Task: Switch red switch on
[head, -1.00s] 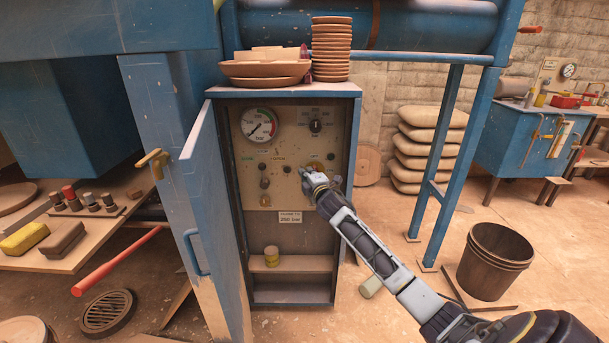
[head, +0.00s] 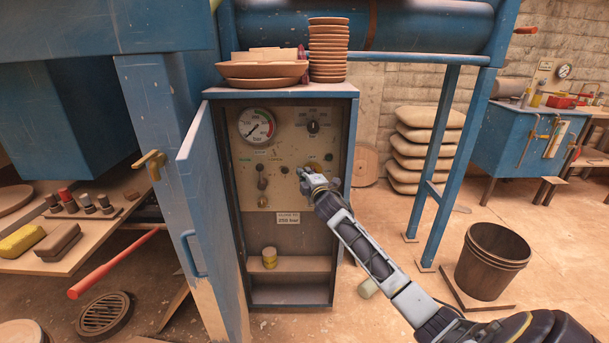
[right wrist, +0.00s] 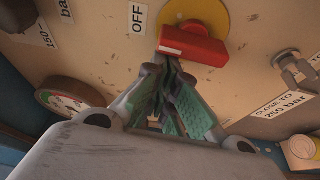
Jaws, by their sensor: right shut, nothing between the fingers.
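The red switch (right wrist: 193,46) is a red bar handle on a round yellow plate (right wrist: 198,12) in the right wrist view. A white OFF label (right wrist: 138,18) is beside it. My right gripper (right wrist: 172,68) is shut and empty, its fingertips right at the red bar's edge; I cannot tell whether they touch. In the head view my right gripper (head: 303,174) is at the right part of the beige control panel (head: 271,155) and hides the red switch. My left gripper is not in view.
The panel sits in a blue cabinet with its door (head: 205,200) open on the left. A pressure gauge (head: 256,126), a black knob (head: 313,127) and small knobs share the panel. A yellow jar (head: 270,257) stands on the shelf below. Bowls (head: 329,50) are on top.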

